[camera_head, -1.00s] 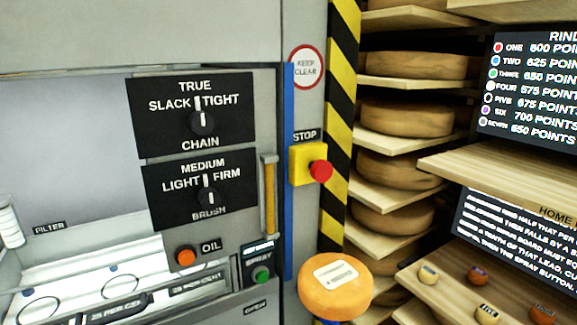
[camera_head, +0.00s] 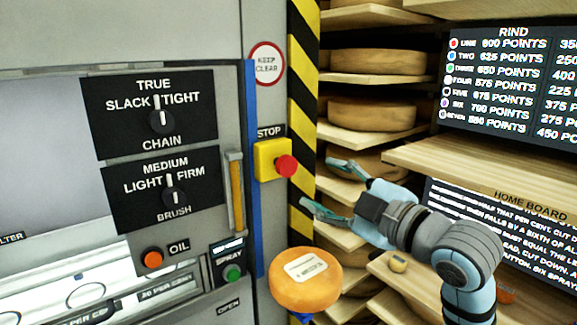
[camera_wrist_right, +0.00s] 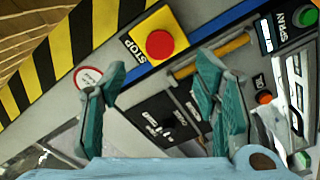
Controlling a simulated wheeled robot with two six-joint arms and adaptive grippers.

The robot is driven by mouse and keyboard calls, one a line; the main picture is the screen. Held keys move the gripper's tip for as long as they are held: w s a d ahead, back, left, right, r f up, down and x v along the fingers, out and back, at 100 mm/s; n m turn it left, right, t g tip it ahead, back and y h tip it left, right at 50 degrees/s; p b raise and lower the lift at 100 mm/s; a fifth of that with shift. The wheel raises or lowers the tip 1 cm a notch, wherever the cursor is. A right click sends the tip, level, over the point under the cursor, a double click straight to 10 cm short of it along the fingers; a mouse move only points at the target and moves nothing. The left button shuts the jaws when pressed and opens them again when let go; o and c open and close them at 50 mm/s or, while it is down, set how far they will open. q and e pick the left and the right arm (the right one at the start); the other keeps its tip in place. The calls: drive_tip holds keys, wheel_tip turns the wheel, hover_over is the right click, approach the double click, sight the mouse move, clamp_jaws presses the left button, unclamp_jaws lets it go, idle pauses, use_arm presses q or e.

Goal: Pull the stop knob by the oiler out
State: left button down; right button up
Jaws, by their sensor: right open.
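The red stop knob (camera_head: 286,166) sticks out of a yellow box (camera_head: 266,160) under a STOP label, on the machine's right edge. The knob (camera_wrist_right: 160,44) also shows in the right wrist view, beyond my fingers and near the top middle. My right gripper (camera_head: 327,187) is open and empty, to the right of the knob and a little lower, apart from it. In the right wrist view its teal fingers (camera_wrist_right: 160,110) are spread wide with nothing between them touching. My left gripper is not in view.
An orange cheese wheel (camera_head: 306,280) stands below the stop box. A yellow handle (camera_head: 236,195) and an orange OIL button (camera_head: 152,260) are to the left. A striped post (camera_head: 303,110) and shelves of cheese wheels (camera_head: 372,115) stand behind my right arm.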

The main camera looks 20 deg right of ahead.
sight(290, 170)
drive_tip(key=x, duration=1)
drive_tip(key=shift+w+a+r, duration=0.1)
drive_tip(key=shift+w+a, duration=0.15)
drive_tip(key=shift+w, duration=0.6)
clamp_jaws()
drive_tip(key=shift+s+d+p, duration=0.2)
drive_tip(key=shift+s+p, duration=0.2)
drive_tip(key=shift+p, duration=0.2)
drive_tip(key=shift+s, duration=0.4)
drive_tip(key=shift+w+f, duration=0.1)
drive_tip(key=shift+f, duration=0.15)
unclamp_jaws()
drive_tip(key=shift+f, duration=0.1)
